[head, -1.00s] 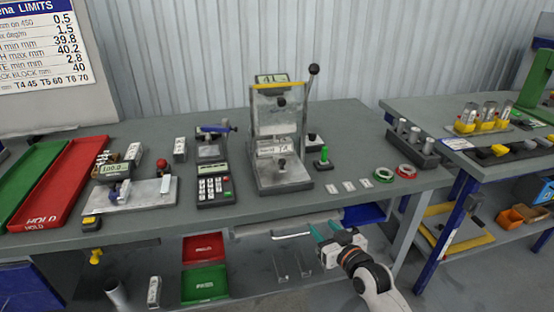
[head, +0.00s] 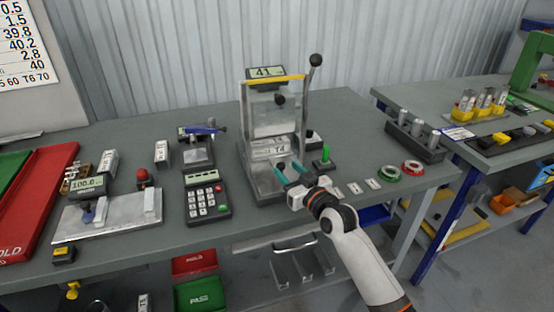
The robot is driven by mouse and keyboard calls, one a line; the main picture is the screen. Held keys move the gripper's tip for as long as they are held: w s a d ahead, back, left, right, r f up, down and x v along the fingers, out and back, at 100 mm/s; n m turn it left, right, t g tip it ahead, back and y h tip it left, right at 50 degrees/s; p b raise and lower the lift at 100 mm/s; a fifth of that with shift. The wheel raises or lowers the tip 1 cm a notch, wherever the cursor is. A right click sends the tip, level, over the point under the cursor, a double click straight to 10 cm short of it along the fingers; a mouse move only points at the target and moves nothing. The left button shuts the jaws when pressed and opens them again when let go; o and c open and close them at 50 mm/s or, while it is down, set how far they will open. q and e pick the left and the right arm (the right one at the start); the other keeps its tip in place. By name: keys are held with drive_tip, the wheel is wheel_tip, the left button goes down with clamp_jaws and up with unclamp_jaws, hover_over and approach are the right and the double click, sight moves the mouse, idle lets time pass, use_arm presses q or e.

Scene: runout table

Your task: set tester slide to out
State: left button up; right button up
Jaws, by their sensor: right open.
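The tester (head: 272,120) stands in the middle of the table, a grey metal frame with a yellow bar and a display reading about 41 on top. Its slide (head: 270,150) is a light block with a T4 label, low in the frame. A dark knob (head: 282,166) shows at the slide's front. My right gripper (head: 288,172) is open, its teal fingers at the knob. I cannot tell whether the fingers touch the knob or are just around it. My left gripper is not in view.
A tall lever with a black ball (head: 316,60) rises at the tester's right. A green-handled piece (head: 325,155) and green and red rings (head: 388,173) lie to the right. A keypad unit (head: 207,197) and a gauge plate (head: 108,215) stand to the left.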

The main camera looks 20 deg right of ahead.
sight(283, 167)
drive_tip(key=x, duration=0.5)
drive_tip(key=shift+f, duration=0.1)
drive_tip(key=shift+w+a, duration=0.15)
drive_tip(key=shift+w, duration=0.55)
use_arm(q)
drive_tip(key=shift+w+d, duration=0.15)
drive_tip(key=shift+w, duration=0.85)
use_arm(e)
drive_tip(key=shift+c, duration=0.4)
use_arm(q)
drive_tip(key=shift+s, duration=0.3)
use_arm(e)
clamp_jaws()
